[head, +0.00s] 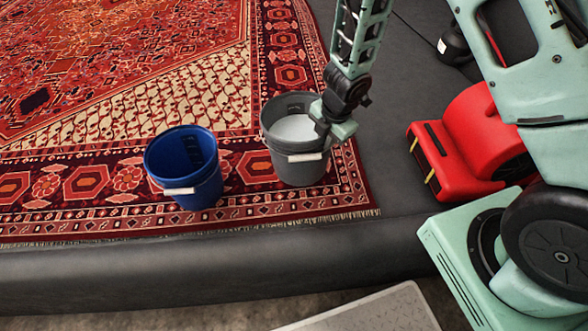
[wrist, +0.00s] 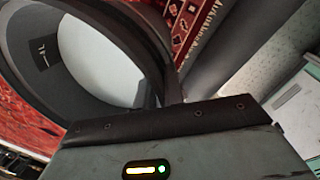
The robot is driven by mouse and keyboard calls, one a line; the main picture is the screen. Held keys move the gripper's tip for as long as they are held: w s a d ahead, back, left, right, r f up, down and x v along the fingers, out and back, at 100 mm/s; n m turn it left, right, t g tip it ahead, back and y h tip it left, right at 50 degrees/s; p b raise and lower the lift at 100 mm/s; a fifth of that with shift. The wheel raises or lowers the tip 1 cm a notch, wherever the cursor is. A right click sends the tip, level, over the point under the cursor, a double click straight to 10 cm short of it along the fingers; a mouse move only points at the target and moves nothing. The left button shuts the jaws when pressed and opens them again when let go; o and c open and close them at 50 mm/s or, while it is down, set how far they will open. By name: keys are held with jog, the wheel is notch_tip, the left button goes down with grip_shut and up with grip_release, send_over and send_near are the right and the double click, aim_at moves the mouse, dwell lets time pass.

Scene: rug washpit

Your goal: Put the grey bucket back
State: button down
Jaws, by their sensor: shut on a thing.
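The grey bucket (head: 297,163) stands upright over the rug's front right corner, with pale, whitish contents inside. I cannot tell whether its base touches the rug. My gripper (head: 322,125) is at the bucket's right rim and is shut on it. In the wrist view the bucket (wrist: 38,60) fills the upper left, with its rim close against my gripper (wrist: 170,115). The fingertips are mostly hidden there.
A blue bucket (head: 184,168) stands on the patterned rug (head: 110,70), left of the grey one. A red blower (head: 465,140) sits to the right on the dark floor. A dark bottle (head: 455,45) is behind it. A thick dark padded edge (head: 150,280) runs along the front.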

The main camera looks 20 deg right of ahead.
jog(key=shift+w+r+b, duration=0.1)
jog(key=shift+w+b, duration=0.55)
jog(key=shift+b, duration=0.1)
jog(key=shift+r+b, duration=0.1)
jog(key=shift+b, duration=0.35)
jog(key=b, duration=1)
send_over(320, 174)
jog(key=f, duration=0.9)
jog(key=shift+w+f, duration=0.3)
jog(key=shift+f, duration=0.1)
jog(key=c, duration=1.7)
grip_release()
jog(key=shift+s+f, duration=0.2)
jog(key=shift+s, duration=0.05)
jog(key=shift+c, duration=0.2)
jog(key=shift+o, duration=1.2)
